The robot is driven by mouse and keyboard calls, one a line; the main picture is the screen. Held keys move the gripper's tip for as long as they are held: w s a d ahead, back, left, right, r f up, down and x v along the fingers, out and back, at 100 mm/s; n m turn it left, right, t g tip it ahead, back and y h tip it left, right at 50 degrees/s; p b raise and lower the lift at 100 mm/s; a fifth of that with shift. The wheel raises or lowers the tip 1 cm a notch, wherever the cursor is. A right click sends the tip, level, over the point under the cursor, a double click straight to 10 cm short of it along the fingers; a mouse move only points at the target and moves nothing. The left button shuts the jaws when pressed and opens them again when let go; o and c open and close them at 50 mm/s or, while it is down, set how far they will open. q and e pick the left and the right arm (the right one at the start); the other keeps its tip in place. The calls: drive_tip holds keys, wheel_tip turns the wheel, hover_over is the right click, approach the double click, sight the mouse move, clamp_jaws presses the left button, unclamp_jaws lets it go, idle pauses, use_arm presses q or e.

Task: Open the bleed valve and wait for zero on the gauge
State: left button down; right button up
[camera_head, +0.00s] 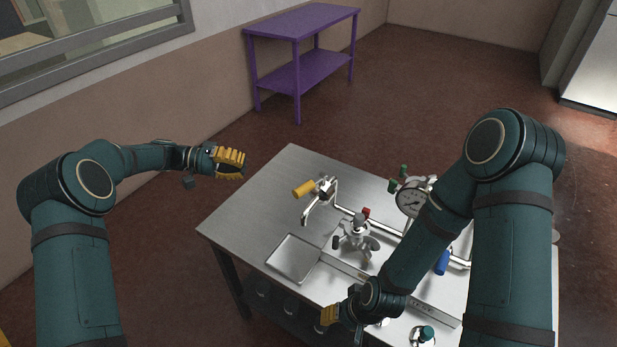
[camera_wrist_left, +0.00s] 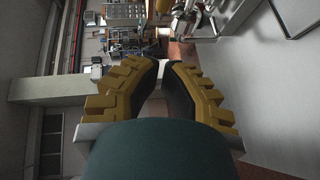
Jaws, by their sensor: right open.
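A pipe assembly stands on the metal table (camera_head: 240,217). Its round dial gauge (camera_head: 410,202) is partly hidden by my right arm, and the reading is too small to tell. A yellow-handled valve (camera_head: 304,189) sits at the pipe's left end above a bent spout (camera_head: 309,212). Which handle is the bleed valve I cannot tell for sure. My left gripper (camera_head: 237,161) hangs in the air left of the yellow handle, apart from it. The left wrist view shows its fingers (camera_wrist_left: 162,62) parted and empty. My right gripper (camera_head: 328,315) is open near the table's front edge, away from the valves.
A shallow tray (camera_head: 280,268) lies below the spout. A red knob (camera_head: 366,212), green knobs (camera_head: 393,186) and a blue handle (camera_head: 442,262) are on the pipework. A green-capped item (camera_head: 426,333) stands at the front. A purple table (camera_head: 300,22) stands behind by the wall.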

use_arm(q)
approach(309, 188)
drive_tip(key=w+d, duration=0.2)
drive_tip(key=d, duration=0.3)
drive_tip(key=shift+s+d+f, duration=0.25)
use_arm(e)
drive_tip(key=shift+d, duration=0.25)
